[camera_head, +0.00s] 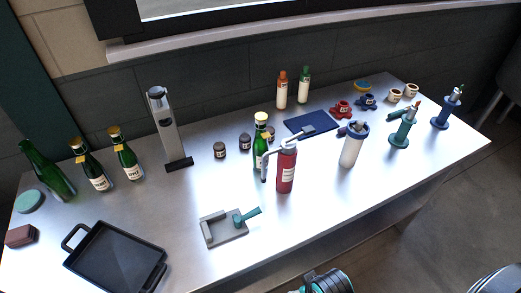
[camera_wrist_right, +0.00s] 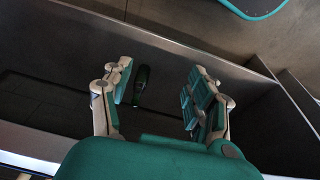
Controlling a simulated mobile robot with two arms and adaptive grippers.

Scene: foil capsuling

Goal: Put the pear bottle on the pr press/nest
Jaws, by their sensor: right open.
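Several green bottles are in the head view, with labels too small to read, so I cannot tell which one is the pear bottle. Two gold-topped bottles (camera_head: 93,168) (camera_head: 128,158) stand upright at the left. Another green bottle (camera_head: 259,145) stands mid-table, partly behind a red cylinder. A tall grey press-like stand (camera_head: 168,125) with a dark foot stands at the back left. A low grey fixture (camera_head: 213,230) with a teal handle lies near the front; I cannot tell which is the press nest. My right gripper (camera_wrist_right: 160,92) is open and empty. My left gripper is not in view.
A capless green bottle (camera_head: 48,172) leans at far left. A black tray (camera_head: 115,260) is at front left. The red cylinder (camera_head: 286,170) and a white canister (camera_head: 353,148) stand centre-right. Bare tabletop (camera_head: 310,215) lies in front of them. A wall backs the table.

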